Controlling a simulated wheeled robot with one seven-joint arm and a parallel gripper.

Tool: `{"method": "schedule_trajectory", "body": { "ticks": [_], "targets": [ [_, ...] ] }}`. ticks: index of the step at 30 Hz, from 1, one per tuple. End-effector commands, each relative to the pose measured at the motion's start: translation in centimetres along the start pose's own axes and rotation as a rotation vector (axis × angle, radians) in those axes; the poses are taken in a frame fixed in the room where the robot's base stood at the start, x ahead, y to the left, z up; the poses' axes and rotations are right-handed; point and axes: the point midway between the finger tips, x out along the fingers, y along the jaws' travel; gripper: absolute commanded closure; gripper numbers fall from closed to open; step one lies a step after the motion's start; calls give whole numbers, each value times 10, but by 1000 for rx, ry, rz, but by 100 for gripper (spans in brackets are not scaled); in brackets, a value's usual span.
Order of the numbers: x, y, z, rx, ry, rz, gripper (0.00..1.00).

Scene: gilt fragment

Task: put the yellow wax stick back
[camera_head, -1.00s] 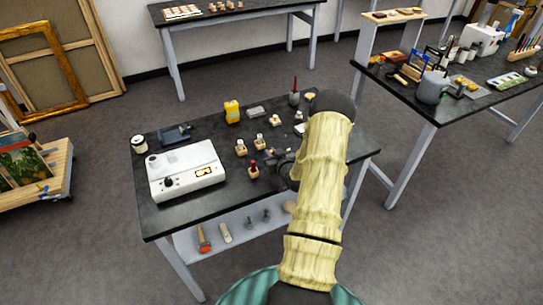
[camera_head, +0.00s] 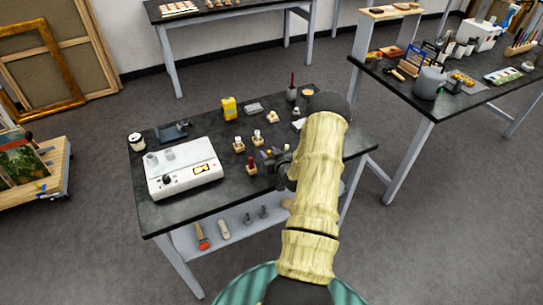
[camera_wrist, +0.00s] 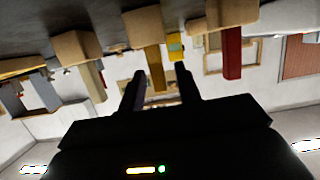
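In the wrist view, where the scene appears upside down, a yellow wax stick (camera_wrist: 155,72) stands in a wooden block (camera_wrist: 143,28). My gripper (camera_wrist: 161,78) is open, its two dark fingers apart with the yellow stick showing between their tips; I see no contact. A red stick (camera_wrist: 232,55) in a block is on one side and a beige stick (camera_wrist: 92,80) on the other. In the head view, my gripper (camera_head: 275,160) is low over the table, close to the red stick (camera_head: 251,162). Which block there has the yellow stick is hard to tell.
The dark workbench (camera_head: 205,208) bears a white device (camera_head: 185,172), a yellow bottle (camera_head: 229,108), a white jar (camera_head: 137,143) and a dark pot (camera_head: 292,94). Another cluttered bench (camera_head: 400,92) stands at right. The workbench's front left edge is clear.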

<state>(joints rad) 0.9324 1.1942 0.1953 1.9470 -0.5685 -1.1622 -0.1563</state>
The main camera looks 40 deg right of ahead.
Motion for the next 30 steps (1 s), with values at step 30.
{"method": "schedule_trajectory", "body": {
  "ticks": [30],
  "targets": [
    [-121,0,-2,0,0,0,67]
  ]
}}
